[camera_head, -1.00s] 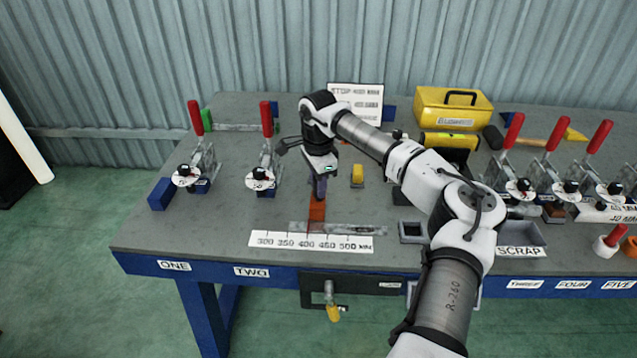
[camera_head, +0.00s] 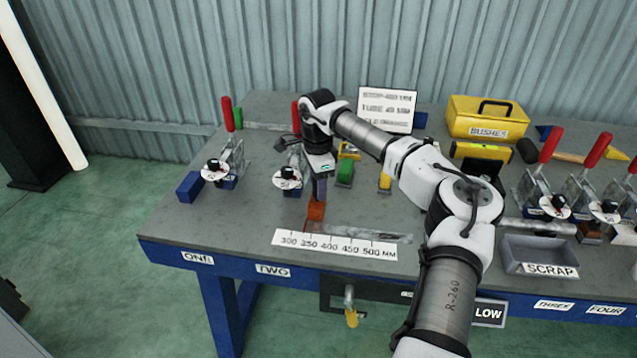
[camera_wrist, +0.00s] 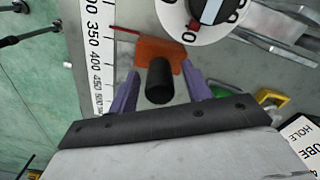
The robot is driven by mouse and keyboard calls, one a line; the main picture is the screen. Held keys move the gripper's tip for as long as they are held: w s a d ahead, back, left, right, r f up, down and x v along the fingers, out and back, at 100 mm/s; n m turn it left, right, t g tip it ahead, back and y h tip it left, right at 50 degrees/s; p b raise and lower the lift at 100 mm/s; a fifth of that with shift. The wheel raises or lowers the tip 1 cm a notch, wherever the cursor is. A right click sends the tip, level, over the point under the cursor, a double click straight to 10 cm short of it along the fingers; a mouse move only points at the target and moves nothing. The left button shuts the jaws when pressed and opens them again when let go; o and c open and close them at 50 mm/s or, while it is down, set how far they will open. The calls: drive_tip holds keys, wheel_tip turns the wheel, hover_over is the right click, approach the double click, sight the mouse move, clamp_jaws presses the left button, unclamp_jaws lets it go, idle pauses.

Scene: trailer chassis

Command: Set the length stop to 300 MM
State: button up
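The length stop (camera_head: 315,211) is an orange block beside a scale strip (camera_head: 334,245) marked 300 to 500 MM. In the wrist view the orange stop (camera_wrist: 160,52) carries a black round knob (camera_wrist: 159,80), and a thin red pointer (camera_wrist: 125,30) reaches from it towards the scale, close to the 350 mark. My gripper (camera_head: 318,192) points down over the stop. The exact finger contact is partly hidden.
A clamp with a white dial (camera_head: 287,178) stands close behind my gripper; the dial is also near in the wrist view (camera_wrist: 200,14). Another clamp (camera_head: 216,171) is left. A scrap tray (camera_head: 540,256) is right.

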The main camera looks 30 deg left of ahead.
wheel_tip(320, 180, up, 14)
drive_tip(key=b, duration=0.2)
idle(0.4)
drive_tip(key=shift+f, duration=0.1)
drive_tip(key=shift+c, duration=0.3)
